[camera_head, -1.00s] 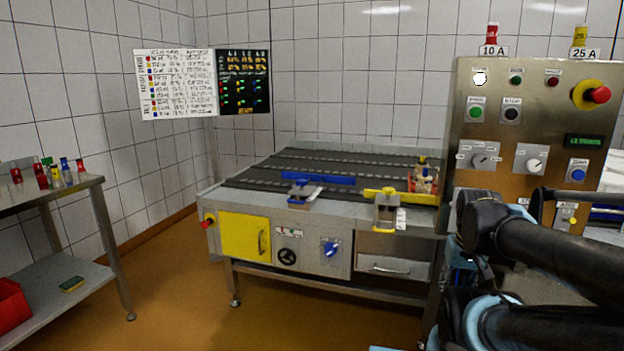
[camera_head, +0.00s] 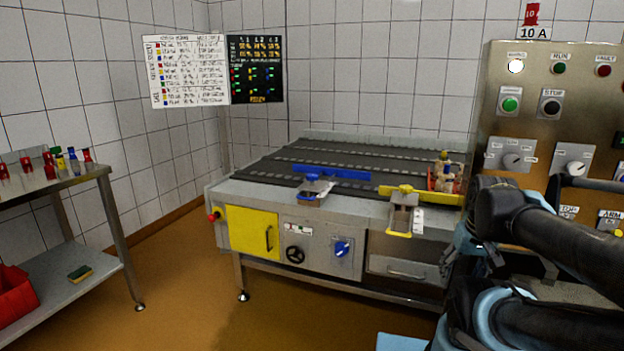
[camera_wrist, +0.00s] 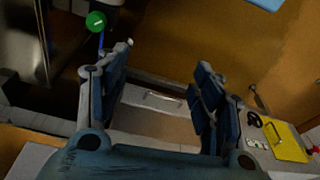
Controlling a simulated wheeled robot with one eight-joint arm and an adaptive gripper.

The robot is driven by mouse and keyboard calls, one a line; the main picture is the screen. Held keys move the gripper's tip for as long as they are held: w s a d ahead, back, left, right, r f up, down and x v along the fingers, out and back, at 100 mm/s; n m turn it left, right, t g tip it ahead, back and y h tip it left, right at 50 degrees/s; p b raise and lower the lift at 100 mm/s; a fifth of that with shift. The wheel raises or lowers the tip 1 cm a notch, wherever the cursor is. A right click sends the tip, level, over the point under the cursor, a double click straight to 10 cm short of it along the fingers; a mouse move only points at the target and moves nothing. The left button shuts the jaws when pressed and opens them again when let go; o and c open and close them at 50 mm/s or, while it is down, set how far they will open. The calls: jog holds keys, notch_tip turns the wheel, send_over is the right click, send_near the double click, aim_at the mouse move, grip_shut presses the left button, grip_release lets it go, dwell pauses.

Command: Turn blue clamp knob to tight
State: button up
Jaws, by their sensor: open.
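A blue knob (camera_head: 342,247) sits on a light square plate on the front panel of the conveyor table (camera_head: 240,190). A second blue knob (camera_head: 313,177) tops a small metal clamp at the table's front edge, beside a blue bar (camera_head: 332,173). Labels are too small to read, so I cannot tell which is named the clamp knob. My gripper (camera_wrist: 162,65) is open and empty in the wrist view, with a drawer front (camera_wrist: 152,118) beyond its fingers. Neither blue knob is clear in the wrist view. The head view shows my arm at right, but the fingers are hidden.
A yellow panel (camera_head: 254,231), a black handwheel (camera_head: 294,254) and a drawer (camera_head: 405,268) share the table front. A yellow clamp (camera_head: 405,189) stands to the right. A steel control cabinet (camera_head: 560,105) rises at right, a side table (camera_head: 60,190) at left. Floor between is clear.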

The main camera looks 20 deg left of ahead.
jog(key=w+a+r+n+y, duration=0.4)
jog(key=w+a+r+y, duration=0.1)
jog(key=w+a, duration=0.7)
jog(key=n+t+y, duration=0.5)
jog(key=n+y, duration=0.4)
jog(key=y, duration=0.2)
send_near(317, 177)
jog(key=x, duration=1.2)
jog(key=shift+w+a+f, duration=0.1)
jog(key=shift+w+a, duration=0.1)
jog(key=shift+a, duration=0.1)
jog(key=shift+c, duration=0.6)
jog(key=c, duration=1)
